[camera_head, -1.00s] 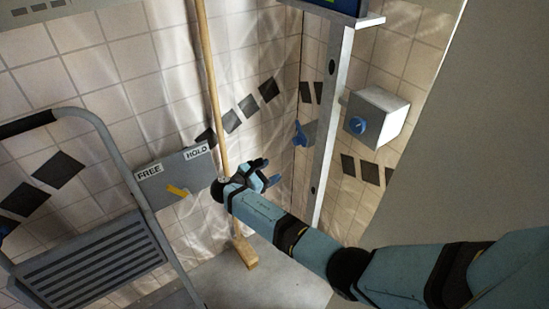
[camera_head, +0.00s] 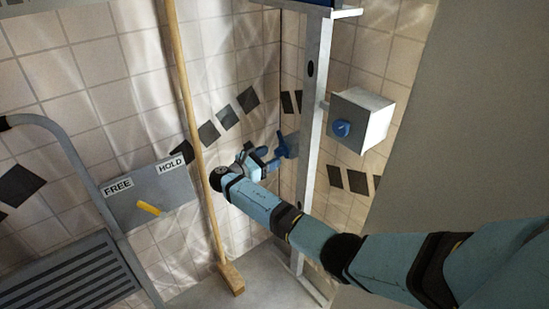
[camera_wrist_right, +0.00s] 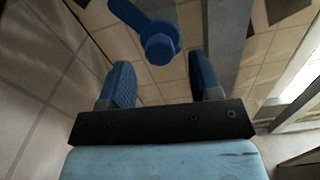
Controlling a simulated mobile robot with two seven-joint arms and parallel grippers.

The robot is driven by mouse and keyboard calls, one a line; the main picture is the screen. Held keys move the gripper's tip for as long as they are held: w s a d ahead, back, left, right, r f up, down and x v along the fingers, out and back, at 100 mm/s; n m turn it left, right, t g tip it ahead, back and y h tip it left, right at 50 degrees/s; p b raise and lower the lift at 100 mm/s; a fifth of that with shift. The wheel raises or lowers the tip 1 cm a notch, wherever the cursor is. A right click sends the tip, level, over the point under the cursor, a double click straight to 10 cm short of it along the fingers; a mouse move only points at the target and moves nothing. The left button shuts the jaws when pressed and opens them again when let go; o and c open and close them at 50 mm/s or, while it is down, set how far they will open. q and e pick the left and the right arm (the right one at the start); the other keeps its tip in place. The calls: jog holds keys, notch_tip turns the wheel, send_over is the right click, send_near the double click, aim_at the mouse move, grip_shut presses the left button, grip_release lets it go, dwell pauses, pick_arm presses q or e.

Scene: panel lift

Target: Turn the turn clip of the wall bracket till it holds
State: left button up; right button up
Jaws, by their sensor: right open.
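The blue turn clip (camera_head: 287,146) is on the wall bracket, beside the metal upright. In the right wrist view the clip (camera_wrist_right: 160,47) is an arm with a round knob at one end. My right gripper (camera_head: 262,158) is open, its fingertips close to the clip. In the wrist view the blue fingers (camera_wrist_right: 160,80) stand apart with the knob ahead, between their lines; no grip on it shows. A grey plate (camera_head: 175,190) reads FREE and HOLD and carries a yellow pointer (camera_head: 148,208), which slants down to the right below the labels. My left gripper is not in view.
A wooden broom (camera_head: 190,115) leans on the tiled wall left of my gripper. A step ladder (camera_head: 75,270) stands at the left. A grey box with a blue knob (camera_head: 365,115) is right of the metal upright (camera_head: 313,130).

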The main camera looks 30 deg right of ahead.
jog(key=shift+w+d, duration=0.1)
jog(key=shift+d, duration=1.15)
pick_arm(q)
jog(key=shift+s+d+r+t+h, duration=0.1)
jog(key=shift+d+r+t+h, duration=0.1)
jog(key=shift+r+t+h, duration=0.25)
pick_arm(e)
jog(key=shift+d, duration=0.1)
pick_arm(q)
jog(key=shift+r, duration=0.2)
pick_arm(e)
jog(key=c, duration=0.9)
jog(key=shift+c, duration=0.2)
